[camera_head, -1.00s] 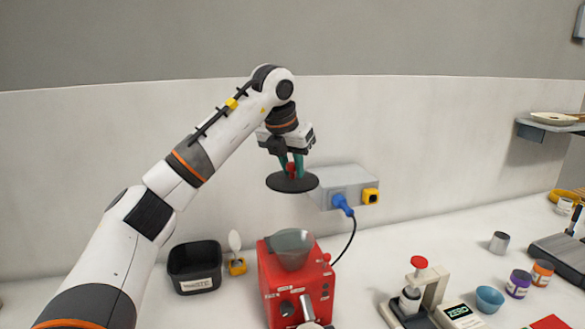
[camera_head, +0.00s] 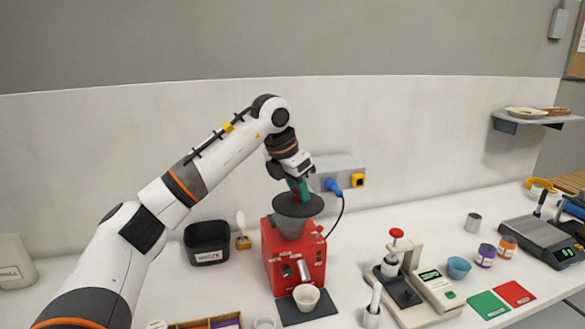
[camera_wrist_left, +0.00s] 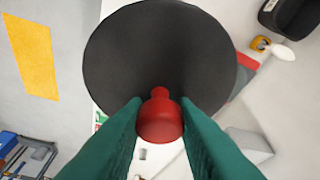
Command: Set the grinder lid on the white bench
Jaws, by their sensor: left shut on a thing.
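The grinder lid (camera_head: 307,207) is a dark round disc with a red knob. In the left wrist view the lid (camera_wrist_left: 160,60) fills the upper middle, and its red knob (camera_wrist_left: 160,118) sits between the green fingers. My left gripper (camera_head: 299,189) is shut on the knob and holds the lid level or slightly tilted. The lid is just above the hopper (camera_head: 291,226) of the red grinder (camera_head: 292,258); I cannot tell whether they touch. The white bench (camera_head: 450,225) runs below and to the right. My right gripper is not in view.
A black bin (camera_head: 207,243) stands left of the grinder. A white cup (camera_head: 306,297) is in front of it. A tamping stand (camera_head: 400,280), blue bowl (camera_head: 458,267) and scale (camera_head: 540,240) stand to the right. The bench behind the stand is mostly clear.

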